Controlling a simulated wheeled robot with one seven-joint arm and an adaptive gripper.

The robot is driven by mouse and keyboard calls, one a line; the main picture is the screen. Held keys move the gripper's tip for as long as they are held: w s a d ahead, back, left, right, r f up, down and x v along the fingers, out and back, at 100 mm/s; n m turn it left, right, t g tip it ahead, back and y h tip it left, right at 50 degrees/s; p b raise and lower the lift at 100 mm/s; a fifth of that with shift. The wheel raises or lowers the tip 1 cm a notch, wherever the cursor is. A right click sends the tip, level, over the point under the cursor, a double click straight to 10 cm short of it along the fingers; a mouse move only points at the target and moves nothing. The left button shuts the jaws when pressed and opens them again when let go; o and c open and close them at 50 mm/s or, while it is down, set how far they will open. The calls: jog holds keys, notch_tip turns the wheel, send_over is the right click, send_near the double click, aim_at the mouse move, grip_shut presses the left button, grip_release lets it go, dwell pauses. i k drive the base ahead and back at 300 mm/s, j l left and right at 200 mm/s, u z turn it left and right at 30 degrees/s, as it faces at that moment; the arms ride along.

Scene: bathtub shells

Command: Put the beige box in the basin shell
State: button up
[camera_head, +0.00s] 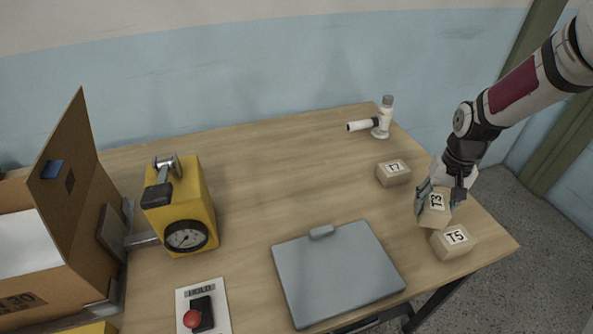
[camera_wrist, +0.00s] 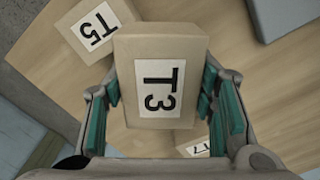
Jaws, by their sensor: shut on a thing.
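My gripper (camera_head: 440,200) is over the right end of the table, shut on the beige box marked T3 (camera_head: 435,211). In the wrist view, the T3 box (camera_wrist: 160,50) sits between the green-padded fingers, label facing the camera. A beige box marked T5 (camera_head: 453,242) is just in front of it on the table and also shows in the wrist view (camera_wrist: 112,42). A beige box marked T7 (camera_head: 393,173) stands behind. I cannot tell whether T3 touches the table or T5. I cannot make out a basin shell in either view.
A grey flat panel with a handle (camera_head: 335,275) lies at the table's front middle. A yellow device with a gauge (camera_head: 205,198), a red-button HOLD plate (camera_head: 217,291) and an open cardboard carton (camera_head: 88,235) are left. A white fixture (camera_head: 382,130) stands at the back. The table centre (camera_head: 285,190) is clear.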

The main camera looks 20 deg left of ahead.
aim_at(43, 265)
jog(key=k+j+u, duration=0.1)
jog(key=k+u, duration=0.15)
jog(key=k, duration=0.25)
jog(key=k+j+u, duration=0.25)
jog(key=k, duration=0.25)
jog(key=j+u, duration=0.1)
jog(key=u, duration=0.55)
jog(key=j+u, duration=0.15)
jog(key=u, duration=0.2)
jog(key=i+l, duration=0.05)
